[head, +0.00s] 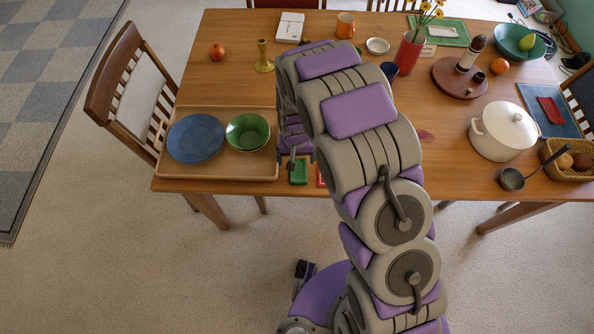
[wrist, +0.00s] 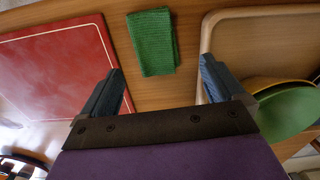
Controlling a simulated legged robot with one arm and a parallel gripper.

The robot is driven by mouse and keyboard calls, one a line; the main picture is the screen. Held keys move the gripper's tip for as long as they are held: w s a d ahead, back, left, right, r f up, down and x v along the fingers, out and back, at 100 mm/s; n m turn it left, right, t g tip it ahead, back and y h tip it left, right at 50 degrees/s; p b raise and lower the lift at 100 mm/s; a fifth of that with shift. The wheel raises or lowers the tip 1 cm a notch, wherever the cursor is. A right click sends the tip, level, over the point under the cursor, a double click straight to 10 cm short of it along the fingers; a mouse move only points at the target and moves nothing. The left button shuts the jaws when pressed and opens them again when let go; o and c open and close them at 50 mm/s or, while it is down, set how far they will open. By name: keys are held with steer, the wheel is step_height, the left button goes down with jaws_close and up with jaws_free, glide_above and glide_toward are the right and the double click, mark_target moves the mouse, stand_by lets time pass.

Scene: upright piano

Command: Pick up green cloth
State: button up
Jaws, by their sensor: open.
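The green cloth (wrist: 151,42) is a small folded rectangle with a ribbed weave, lying flat on the wooden table. In the wrist view it lies beyond my gripper (wrist: 163,88), in line with the gap between the two fingers. The fingers are spread apart with nothing between them, and the cloth is clear of both. In the head view the cloth (head: 298,172) shows near the table's front edge, just right of the wooden tray, partly hidden by my arm. My gripper's fingertips are hard to make out there, behind my arm.
The wooden tray (head: 222,178) holds a blue plate (head: 195,138) and a green bowl (head: 248,131), left of the cloth. A red board (wrist: 52,72) lies on the cloth's other side. A white pot (head: 503,133) and ladle (head: 512,179) stand at the right. A chair (head: 130,90) is at the left.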

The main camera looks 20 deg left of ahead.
mark_target(297, 169)
steer(key=f, duration=0.1)
steer(key=f+b, duration=0.1)
steer(key=f, duration=0.3)
steer(key=shift+s+d+f, duration=0.2)
steer(key=shift+s+d, duration=0.1)
steer(key=shift+d, duration=0.1)
steer(key=shift+a+f, duration=0.1)
steer(key=shift+f, duration=0.15)
steer(key=shift+c, duration=0.4)
steer(key=c, duration=1)
steer(key=shift+c, duration=0.2)
